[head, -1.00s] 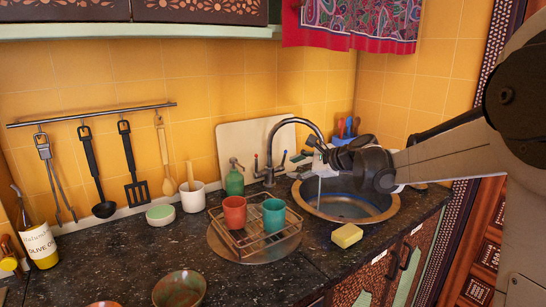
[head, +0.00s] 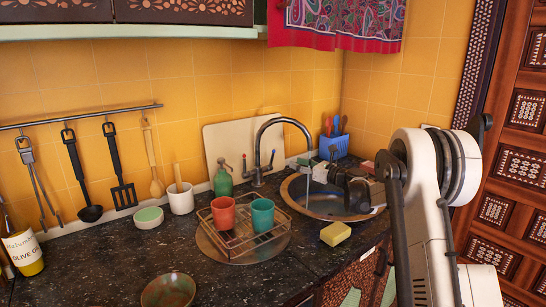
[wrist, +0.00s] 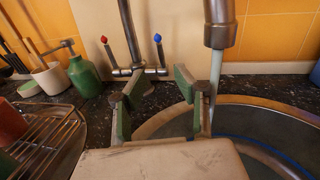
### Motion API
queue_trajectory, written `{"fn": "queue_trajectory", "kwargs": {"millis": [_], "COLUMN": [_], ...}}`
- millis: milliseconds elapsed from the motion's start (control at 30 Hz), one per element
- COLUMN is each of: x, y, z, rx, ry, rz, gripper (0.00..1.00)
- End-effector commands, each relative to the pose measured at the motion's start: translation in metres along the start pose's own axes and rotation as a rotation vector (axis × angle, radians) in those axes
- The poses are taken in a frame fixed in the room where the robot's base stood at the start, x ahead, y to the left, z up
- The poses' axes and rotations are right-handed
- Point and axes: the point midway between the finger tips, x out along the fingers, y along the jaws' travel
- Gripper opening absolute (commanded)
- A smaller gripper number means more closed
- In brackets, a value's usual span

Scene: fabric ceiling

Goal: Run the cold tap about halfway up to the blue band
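The grey tap (head: 258,150) arches over the sink (head: 287,199). In the wrist view, the tap (wrist: 127,30) has a red-tipped lever (wrist: 106,46) and a blue-tipped lever (wrist: 159,47), both pointing up. A pale water stream (wrist: 216,75) falls from the spout (wrist: 219,30). The blue band (wrist: 258,143) shows as a thin curve inside the basin; the water level against it is unclear. My gripper (wrist: 155,95) is open and empty, its green-padded fingers apart in front of the levers, touching neither visibly. My gripper (head: 320,170) is above the sink in the head view.
A wire rack (head: 245,238) with a red cup (head: 217,211) and a teal cup (head: 262,215) stands left of the sink. A green bottle (head: 223,182) is beside the tap. A yellow sponge (head: 335,234) lies at the front rim. A blue utensil holder (head: 334,146) stands behind.

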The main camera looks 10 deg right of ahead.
Motion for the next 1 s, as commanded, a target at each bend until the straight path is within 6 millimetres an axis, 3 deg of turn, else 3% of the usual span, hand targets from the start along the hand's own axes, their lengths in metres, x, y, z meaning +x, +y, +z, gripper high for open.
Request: {"fn": "queue_trajectory", "kwargs": {"millis": [600,800,1000], "x": [0.105,0.126,0.132], "y": [0.001,0.001,0.001], "z": [0.000,0.000,0.000], "rx": [-0.003,-0.004,-0.004], "ry": [0.001,0.001,0.001], "rz": [0.002,0.001,0.001], "gripper": [0.29,0.29,0.29]}}
